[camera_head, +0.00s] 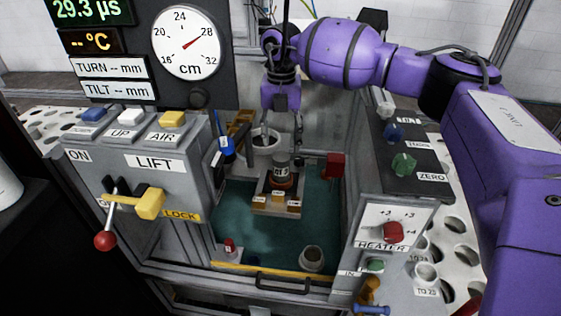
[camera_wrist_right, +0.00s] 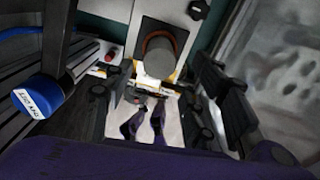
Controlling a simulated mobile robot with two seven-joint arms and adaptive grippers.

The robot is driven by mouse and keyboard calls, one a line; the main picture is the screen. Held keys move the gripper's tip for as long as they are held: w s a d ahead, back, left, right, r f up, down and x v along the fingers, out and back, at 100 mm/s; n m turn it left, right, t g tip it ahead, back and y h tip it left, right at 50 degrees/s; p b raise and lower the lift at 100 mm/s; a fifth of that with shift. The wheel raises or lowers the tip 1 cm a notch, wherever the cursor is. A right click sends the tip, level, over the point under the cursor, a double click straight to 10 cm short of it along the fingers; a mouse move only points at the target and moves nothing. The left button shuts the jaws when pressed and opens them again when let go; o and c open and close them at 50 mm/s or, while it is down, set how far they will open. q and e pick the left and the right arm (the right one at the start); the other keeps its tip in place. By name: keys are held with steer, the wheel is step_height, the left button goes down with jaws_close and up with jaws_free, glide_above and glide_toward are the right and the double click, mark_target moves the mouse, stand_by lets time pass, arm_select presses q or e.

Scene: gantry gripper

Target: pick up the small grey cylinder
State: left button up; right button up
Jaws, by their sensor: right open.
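A small grey cylinder (camera_head: 282,165) with an orange band at its lower part stands upright on a dark square stand in the open well. Its grey top (camera_wrist_right: 160,58) shows in the right wrist view, with the dark square plate around it. My right gripper (camera_head: 281,138) hangs from the purple arm above and just behind the cylinder. It is open, and nothing shows between its fingers. The wrist view shows dark fingers to the left and right, apart from the cylinder. My left gripper is in neither view.
Labelled tan blocks (camera_head: 275,202) sit at the stand's front. A grey round piece (camera_head: 311,258) and a small red-topped piece (camera_head: 229,248) stand near the front of the green floor (camera_head: 270,235). The LIFT box (camera_head: 160,185) and HEATER panel (camera_head: 393,226) flank the well.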

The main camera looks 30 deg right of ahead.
mark_target(279, 155)
steer(key=f, duration=0.7)
steer(key=shift+a+f, duration=0.1)
steer(key=shift+a, duration=0.2)
steer(key=shift+s, duration=0.1)
steer(key=shift+c, duration=0.4)
steer(key=c, duration=0.9)
steer(key=shift+c, duration=0.5)
